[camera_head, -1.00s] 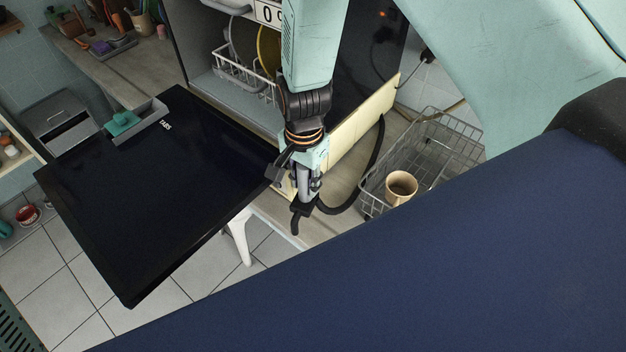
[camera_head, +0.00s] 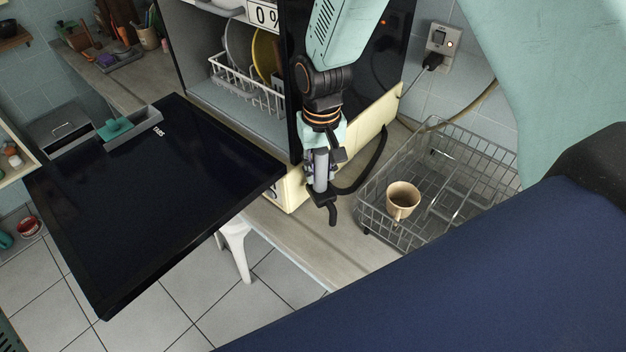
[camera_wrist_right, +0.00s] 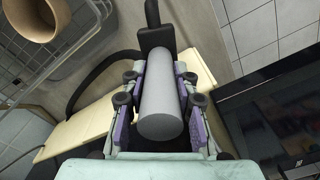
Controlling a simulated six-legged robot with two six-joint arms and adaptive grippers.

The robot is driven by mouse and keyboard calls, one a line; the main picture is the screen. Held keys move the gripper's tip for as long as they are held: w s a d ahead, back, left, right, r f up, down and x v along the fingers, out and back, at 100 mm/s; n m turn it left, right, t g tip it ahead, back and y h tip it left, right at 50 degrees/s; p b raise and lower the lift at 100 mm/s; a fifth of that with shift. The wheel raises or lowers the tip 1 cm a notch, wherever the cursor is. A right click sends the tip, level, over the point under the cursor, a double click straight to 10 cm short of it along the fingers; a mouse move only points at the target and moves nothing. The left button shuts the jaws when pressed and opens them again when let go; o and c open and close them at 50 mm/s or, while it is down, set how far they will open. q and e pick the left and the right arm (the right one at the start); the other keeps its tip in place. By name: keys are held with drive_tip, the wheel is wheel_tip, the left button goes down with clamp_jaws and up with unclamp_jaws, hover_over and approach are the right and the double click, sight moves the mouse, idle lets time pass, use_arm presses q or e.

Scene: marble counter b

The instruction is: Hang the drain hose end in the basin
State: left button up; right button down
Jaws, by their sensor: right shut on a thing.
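My right gripper (camera_head: 322,172) is shut on a grey cylinder (camera_head: 319,170) at the end of the black drain hose (camera_head: 374,167). In the right wrist view the grey cylinder (camera_wrist_right: 162,95) lies between the purple finger pads, with a black fitting (camera_wrist_right: 156,35) beyond it. A short black hooked tip (camera_head: 332,210) points down below the gripper in the head view. The hose loops from the gripper up along the cream lower side of the dishwasher (camera_head: 372,127). No basin can be made out. My left gripper is not in view.
The dishwasher's dark door (camera_head: 150,195) is open at left, with a rack of plates (camera_head: 245,85) inside. A wire basket (camera_head: 470,165) holding a beige cup (camera_head: 402,200) stands right of the gripper. Bare counter (camera_head: 320,240) lies in front. A wall socket (camera_head: 441,45) holds a plug.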

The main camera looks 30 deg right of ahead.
drive_tip(key=n+b, duration=0.1)
drive_tip(key=n, duration=0.1)
drive_tip(key=w+n+b, duration=0.1)
drive_tip(key=shift+w+d+n, duration=0.2)
drive_tip(key=shift+d+n, duration=0.15)
drive_tip(key=shift+n, duration=0.05)
drive_tip(key=shift+d+r+n, duration=0.1)
drive_tip(key=shift+d+n, duration=0.25)
drive_tip(key=shift+n, duration=0.05)
use_arm(q)
drive_tip(key=p, duration=0.2)
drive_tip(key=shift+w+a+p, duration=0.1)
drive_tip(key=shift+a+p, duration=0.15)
drive_tip(key=shift+p, duration=0.05)
use_arm(e)
drive_tip(key=w+d, duration=0.3)
drive_tip(key=d, duration=0.6)
drive_tip(key=shift+w+d+r, duration=0.2)
drive_tip(key=shift+d+r, duration=0.05)
use_arm(q)
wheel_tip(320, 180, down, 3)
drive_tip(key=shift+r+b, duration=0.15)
drive_tip(key=shift+b, duration=1.1)
use_arm(e)
drive_tip(key=f, duration=0.1)
drive_tip(key=d+f, duration=0.1)
drive_tip(key=f, duration=0.1)
drive_tip(key=w+f, duration=0.1)
drive_tip(key=shift+d+f, duration=0.15)
drive_tip(key=shift+d, duration=0.25)
